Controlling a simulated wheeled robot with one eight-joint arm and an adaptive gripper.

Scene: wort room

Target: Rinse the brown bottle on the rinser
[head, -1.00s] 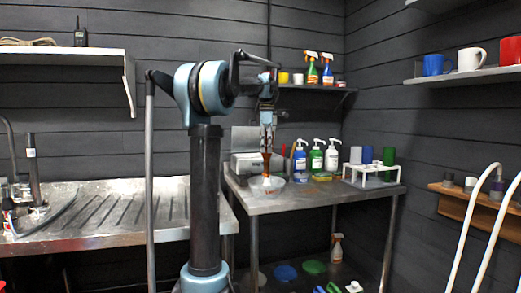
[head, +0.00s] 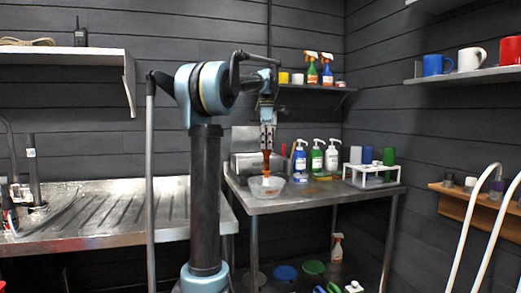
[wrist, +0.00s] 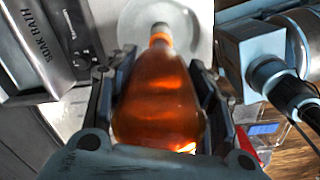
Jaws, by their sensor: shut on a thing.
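My gripper (head: 267,152) is shut on the brown bottle (wrist: 160,100), with a finger on each side of its body. In the head view the bottle (head: 267,161) hangs upside down, neck pointing down, over the rinser (head: 275,190), a pale round bowl on the steel table. In the wrist view the bottle's neck points at the white round rinser (wrist: 190,22). I cannot tell whether the mouth touches it.
A metal box marked soak bath (wrist: 35,45) stands close beside the rinser. Pump bottles (head: 316,158) and a white rack (head: 372,176) with coloured cups stand to the right on the table. A ribbed steel drainboard (head: 120,210) is at the left.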

